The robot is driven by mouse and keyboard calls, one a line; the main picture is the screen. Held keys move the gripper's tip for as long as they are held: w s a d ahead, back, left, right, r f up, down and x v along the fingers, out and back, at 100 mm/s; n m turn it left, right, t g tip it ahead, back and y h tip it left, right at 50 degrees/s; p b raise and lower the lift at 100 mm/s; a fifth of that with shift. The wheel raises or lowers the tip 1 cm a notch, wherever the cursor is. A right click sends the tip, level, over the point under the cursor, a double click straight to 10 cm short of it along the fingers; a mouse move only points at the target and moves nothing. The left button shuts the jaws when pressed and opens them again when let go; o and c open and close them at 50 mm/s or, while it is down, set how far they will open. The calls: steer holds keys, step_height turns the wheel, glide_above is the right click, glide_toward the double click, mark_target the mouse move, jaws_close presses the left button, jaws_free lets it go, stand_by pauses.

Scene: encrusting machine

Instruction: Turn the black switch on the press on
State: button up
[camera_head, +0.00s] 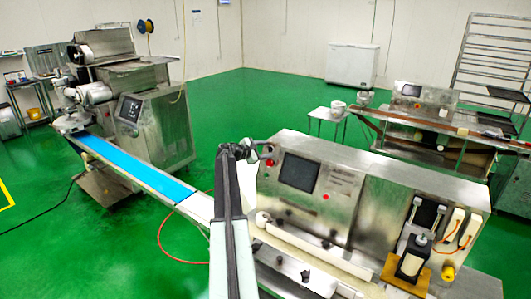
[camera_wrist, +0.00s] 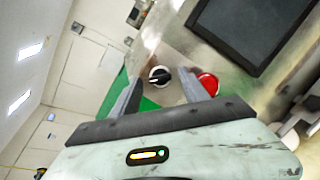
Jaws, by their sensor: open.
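The black switch (camera_wrist: 159,76) is a round knob with a pale pointer mark, on the steel front of the press in the wrist view. A red button (camera_wrist: 209,84) sits just right of it. The press (camera_head: 345,168) is the steel machine in the right half of the head view. My gripper (camera_wrist: 160,79) is open, with one finger on each side of the knob in the picture. I cannot tell whether the fingers touch it. In the head view my gripper (camera_head: 248,148) is at the upper left corner of the press, where it partly hides the switch area.
A dark screen (camera_head: 299,171) is right of the switch, with another red button (camera_head: 325,197) below it. A blue conveyor belt (camera_head: 135,168) runs from the left machine (camera_head: 160,118) toward the press. Open green floor (camera_head: 265,100) lies behind.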

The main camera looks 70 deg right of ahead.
steer(key=shift+a, duration=0.1)
jaws_close()
steer(key=shift+m, duration=0.3)
steer(key=shift+r, duration=0.1)
steer(key=m+y+p, duration=0.1)
steer(key=m, duration=0.2)
steer(key=shift+w+r+m+p, duration=0.1)
steer(key=shift+m+p, duration=0.3)
steer(key=m+p, duration=0.1)
steer(key=m, duration=0.1)
steer(key=m+y+p, duration=0.1)
steer(key=m, duration=0.2)
steer(key=shift+d+r+m, duration=0.15)
steer(key=shift+d+m, duration=0.05)
steer(key=shift+m, duration=0.1)
steer(key=m+y+p, duration=0.1)
steer(key=m+p, duration=0.1)
steer(key=m, duration=0.2)
steer(key=shift+m+t+y+p, duration=0.3)
steer(key=shift+m+t+p, duration=0.4)
steer(key=shift+m, duration=1.2)
